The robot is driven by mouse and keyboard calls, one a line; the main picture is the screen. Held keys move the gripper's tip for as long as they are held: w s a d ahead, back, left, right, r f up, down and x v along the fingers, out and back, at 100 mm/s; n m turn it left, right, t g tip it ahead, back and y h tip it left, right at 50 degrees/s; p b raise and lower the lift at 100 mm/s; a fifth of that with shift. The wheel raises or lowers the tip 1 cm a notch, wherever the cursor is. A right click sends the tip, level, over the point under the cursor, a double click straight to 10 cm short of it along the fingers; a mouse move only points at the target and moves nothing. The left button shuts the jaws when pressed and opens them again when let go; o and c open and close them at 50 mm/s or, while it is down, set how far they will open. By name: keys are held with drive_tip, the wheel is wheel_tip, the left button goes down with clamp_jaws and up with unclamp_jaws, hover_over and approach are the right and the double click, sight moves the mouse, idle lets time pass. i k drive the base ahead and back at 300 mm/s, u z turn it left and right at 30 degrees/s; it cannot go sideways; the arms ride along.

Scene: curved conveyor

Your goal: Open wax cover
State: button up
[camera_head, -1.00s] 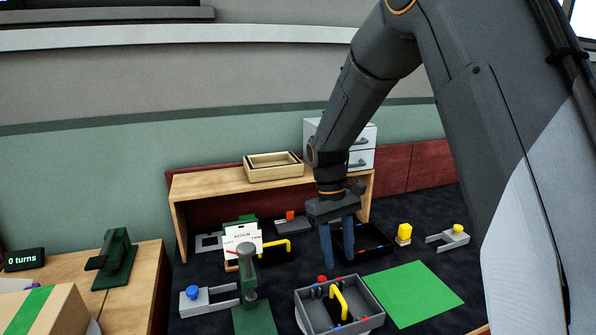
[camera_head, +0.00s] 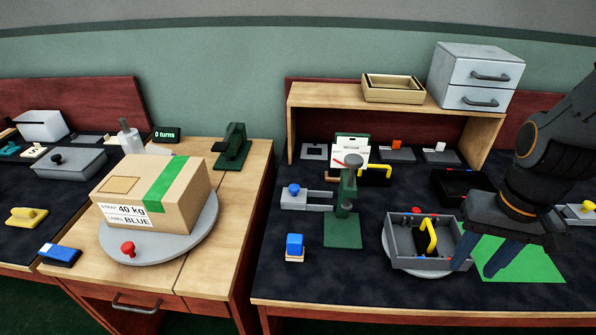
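Nothing in view is marked as wax, so I cannot tell for sure which thing is the wax cover. A grey flat box (camera_head: 68,164) with a small dark knob on top sits on the left table and looks closed. My gripper (camera_head: 482,266) points down at the right, over the green mat (camera_head: 540,266) and beside the right side of a grey tray (camera_head: 440,262). Its two blue fingers are apart with nothing seen between them. The tray has a yellow handle (camera_head: 431,235) standing in it.
A carton (camera_head: 180,205) stands on a round grey turntable (camera_head: 203,232) with a red knob. A green press (camera_head: 345,205), a blue stamp (camera_head: 295,243) and a black tray (camera_head: 450,183) are on the right table. A wooden shelf (camera_head: 330,97) and grey drawers (camera_head: 470,72) stand behind.

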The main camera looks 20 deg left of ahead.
sight(292, 195)
drive_tip(key=u, duration=1.25)
drive_tip(key=i, duration=0.55)
drive_tip(key=u, duration=0.35)
